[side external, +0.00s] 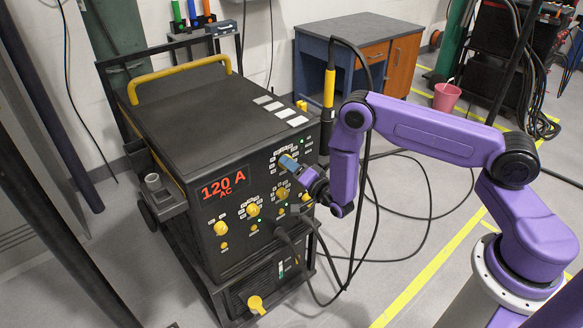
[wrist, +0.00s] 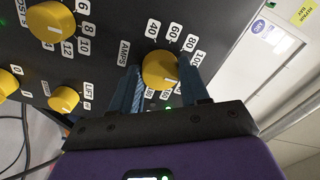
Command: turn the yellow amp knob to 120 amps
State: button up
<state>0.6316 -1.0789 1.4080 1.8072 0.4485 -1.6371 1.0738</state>
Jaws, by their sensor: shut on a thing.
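The yellow amp knob (wrist: 160,68) sits on the dark panel beside the "AMPS" label, with a ring of numbers of which 40, 60, 80 and 100 are readable. The lower part of its dial is hidden by my gripper. My gripper (side external: 290,163) reaches the upper right of the welder's front panel, its two blue fingers shut on opposite sides of the knob. In the side view the fingers largely hide this knob. The red display (side external: 223,185) on the welder (side external: 190,105) reads "120 A" and "AC".
Other yellow knobs are close by on the panel, including one (side external: 253,210) left of my gripper and a large one (wrist: 48,20) in the wrist view. Black cables (side external: 300,238) plug in below and loop over the floor.

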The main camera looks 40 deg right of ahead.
jog(key=o, duration=1)
jog(key=shift+o, duration=0.2)
jog(key=shift+s, duration=0.1)
jog(key=s, duration=1.7)
jog(key=shift+s, duration=0.15)
